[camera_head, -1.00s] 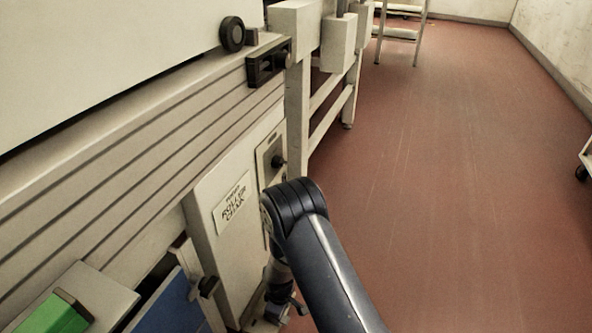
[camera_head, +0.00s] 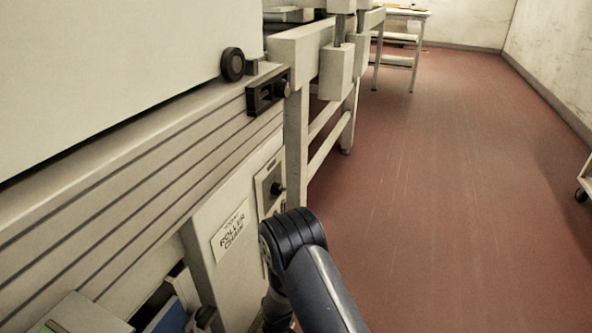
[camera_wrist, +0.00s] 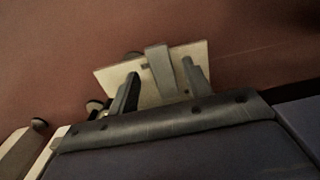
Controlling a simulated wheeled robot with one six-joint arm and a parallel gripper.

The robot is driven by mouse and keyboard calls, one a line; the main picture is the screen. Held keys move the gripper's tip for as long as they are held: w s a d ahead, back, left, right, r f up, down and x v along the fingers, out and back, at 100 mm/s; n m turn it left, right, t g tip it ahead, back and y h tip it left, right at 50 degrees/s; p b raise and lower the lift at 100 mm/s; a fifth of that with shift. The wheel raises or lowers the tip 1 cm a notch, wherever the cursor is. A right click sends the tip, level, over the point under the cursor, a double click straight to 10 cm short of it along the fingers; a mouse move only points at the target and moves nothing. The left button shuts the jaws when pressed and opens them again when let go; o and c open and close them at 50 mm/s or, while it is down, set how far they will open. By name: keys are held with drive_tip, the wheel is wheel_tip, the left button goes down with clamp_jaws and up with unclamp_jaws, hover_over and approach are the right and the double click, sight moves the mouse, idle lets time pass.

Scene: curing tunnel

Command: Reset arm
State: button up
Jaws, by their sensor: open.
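My gripper (camera_wrist: 160,69) shows in the wrist view with its two dark fingers apart. A pale flat plate (camera_wrist: 108,76) lies beyond the fingers, against the red floor. I cannot tell what the plate belongs to, and nothing is clearly held. In the head view my dark blue arm (camera_head: 305,255) is bent in the lower middle, beside the panel labelled "roller chain" (camera_head: 229,231). The gripper itself is not clear there, hidden below the arm and the picture's edge.
The pale tunnel machine (camera_head: 130,150) fills the left, with a black knob (camera_head: 232,64) and a latch (camera_head: 268,90). A framed stand (camera_head: 296,130) follows it. A small table (camera_head: 405,14) stands far back. Red floor (camera_head: 440,170) is open at right; a wheeled cart (camera_head: 585,185) shows at the right edge.

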wheel_tip(320, 180, up, 9)
drive_tip(key=p, duration=0.4)
wheel_tip(320, 180, down, 11)
drive_tip(key=b, duration=0.5)
drive_tip(key=shift+r+b, duration=0.15)
drive_tip(key=shift+b, duration=0.2)
drive_tip(key=shift+f, duration=0.2)
drive_tip(key=shift+s+r+m, duration=0.15)
drive_tip(key=shift+s+m, duration=0.05)
drive_tip(key=shift+m, duration=0.2)
drive_tip(key=shift+s+a+m+p, duration=0.25)
drive_tip(key=shift+m+p, duration=0.2)
drive_tip(key=shift+m, duration=0.45)
